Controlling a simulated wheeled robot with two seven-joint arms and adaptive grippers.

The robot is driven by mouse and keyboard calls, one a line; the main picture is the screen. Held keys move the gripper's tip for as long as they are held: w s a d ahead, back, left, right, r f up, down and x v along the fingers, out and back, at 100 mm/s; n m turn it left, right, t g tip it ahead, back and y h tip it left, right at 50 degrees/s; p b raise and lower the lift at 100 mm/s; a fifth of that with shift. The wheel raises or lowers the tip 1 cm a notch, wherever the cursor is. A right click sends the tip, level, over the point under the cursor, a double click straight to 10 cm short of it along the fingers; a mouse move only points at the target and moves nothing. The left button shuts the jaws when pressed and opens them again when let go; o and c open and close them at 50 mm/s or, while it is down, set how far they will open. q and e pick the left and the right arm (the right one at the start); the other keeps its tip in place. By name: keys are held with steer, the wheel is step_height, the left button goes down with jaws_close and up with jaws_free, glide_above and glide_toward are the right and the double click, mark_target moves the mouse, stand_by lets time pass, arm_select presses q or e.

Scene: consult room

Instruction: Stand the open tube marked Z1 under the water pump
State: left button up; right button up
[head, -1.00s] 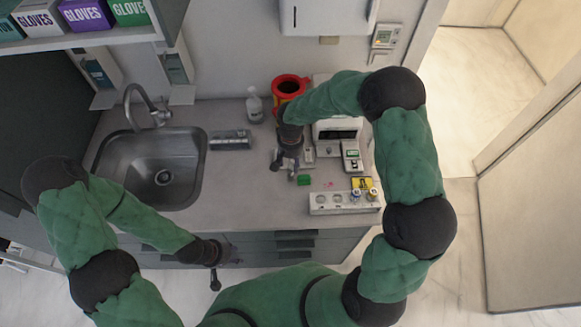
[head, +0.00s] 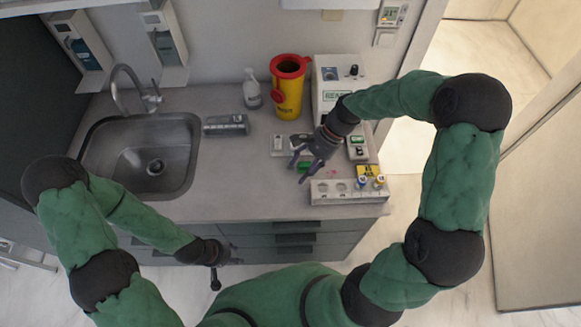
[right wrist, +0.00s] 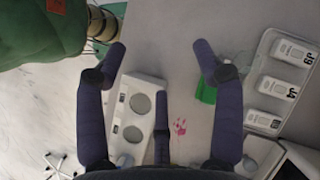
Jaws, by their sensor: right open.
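My right gripper (head: 303,160) is open, with its fingers above the counter behind the white rack (head: 322,197). In the right wrist view the open fingers (right wrist: 160,60) hold nothing, and the rack (right wrist: 152,86) with two round empty holes lies below them. Two small tubes with blue and pale tops stand at the rack's right end (head: 379,182). I cannot read Z1 on any tube. A white boxy device (head: 332,88) with a knob stands at the back; I cannot tell whether it is the water pump. My left gripper (head: 222,254) hangs before the drawers, fingers unclear.
A red-and-yellow bin (head: 289,98) and a spray bottle (head: 252,90) stand at the back. The sink (head: 150,160) is at left. A small green piece (right wrist: 207,92) lies under the right gripper. White labelled pieces (right wrist: 289,50) lie in a tray.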

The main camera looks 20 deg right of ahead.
mark_target(290, 168)
steer(key=w+d+f+m+t+y+b, duration=0.1)
steer(key=d+m+t+b, duration=0.1)
steer(key=m+t+b, duration=0.1)
steer(key=d+m+t+y+b, duration=0.2)
steer(key=m+t+b, duration=0.1)
steer(key=m, duration=0.2)
steer(key=w+d+f+m+t+y+b, duration=0.1)
steer(key=d+m+t+b, duration=0.1)
steer(key=m+t+b, duration=0.1)
steer(key=shift+w+d+f+m+y, duration=0.1)
steer(key=shift+w+f+m+y, duration=0.2)
steer(key=shift+m, duration=0.5)
steer(key=b+x, duration=0.1)
steer(key=x, duration=0.4)
steer(key=shift+w+b, duration=0.25)
steer(key=shift+b, duration=0.05)
steer(key=shift+b+x, duration=0.9)
steer(key=shift+x, duration=1.85)
steer(key=shift+r, duration=0.15)
steer(key=c, duration=0.9)
steer(key=shift+c, duration=0.2)
